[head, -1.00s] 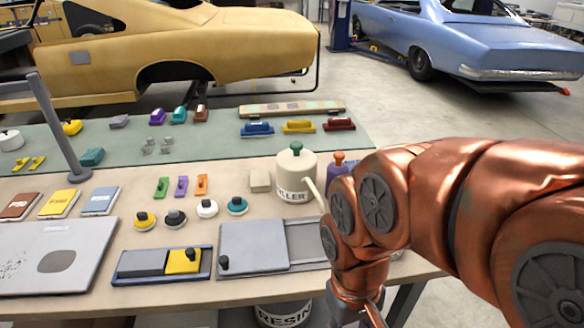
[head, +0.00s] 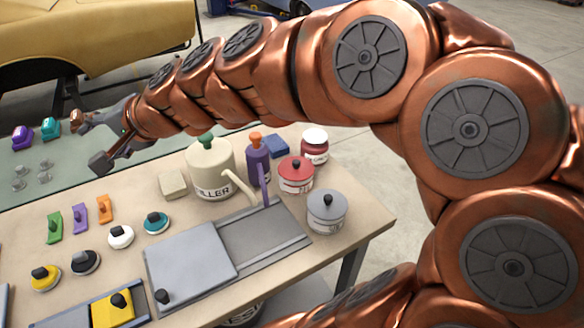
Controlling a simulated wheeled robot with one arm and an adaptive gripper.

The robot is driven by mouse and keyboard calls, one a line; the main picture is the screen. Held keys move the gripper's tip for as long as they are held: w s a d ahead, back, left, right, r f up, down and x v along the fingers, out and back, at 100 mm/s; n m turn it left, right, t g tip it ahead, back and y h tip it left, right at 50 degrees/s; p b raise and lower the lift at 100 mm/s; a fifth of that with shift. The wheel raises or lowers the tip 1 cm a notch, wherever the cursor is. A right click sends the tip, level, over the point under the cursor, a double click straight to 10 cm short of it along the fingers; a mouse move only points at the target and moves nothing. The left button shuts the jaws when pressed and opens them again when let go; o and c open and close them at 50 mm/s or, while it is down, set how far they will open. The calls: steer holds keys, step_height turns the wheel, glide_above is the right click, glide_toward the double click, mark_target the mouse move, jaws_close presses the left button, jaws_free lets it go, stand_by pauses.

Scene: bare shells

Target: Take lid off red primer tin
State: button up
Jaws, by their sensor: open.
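A red tin (head: 296,183) with a white label stands near the right end of the workbench. Its red lid (head: 294,168) is on and has a dark knob on top. The label is too small to read. My gripper (head: 88,142) is open and empty, over the green mat at the far left, well away from the red tin.
A grey tin (head: 327,215) stands in front of the red one, and a dark red jar with a white lid (head: 315,145) behind it. A purple bottle (head: 258,165) and a cream filler can (head: 210,168) stand to its left. A sliding grey panel (head: 190,258) lies in front.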

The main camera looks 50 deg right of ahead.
steer(key=w+d+r+m+t+h, duration=0.2)
steer(key=w+d+m, duration=0.1)
steer(key=d, duration=0.2)
steer(key=w+d+r+m+t+h, duration=0.1)
steer(key=w+d+r+m, duration=0.15)
steer(key=d+m, duration=0.2)
steer(key=d+f+m+h, duration=0.1)
steer(key=d+m+h, duration=0.75)
steer(key=d, duration=0.95)
steer(key=m+g+y, duration=0.3)
steer(key=m+g, duration=0.7)
steer(key=m, duration=0.5)
glide_toward(296, 162)
steer(key=shift+x, duration=0.9)
steer(key=shift+p+x, duration=0.9)
steer(key=shift+x, duration=2.7)
steer(key=shift+s, duration=0.1)
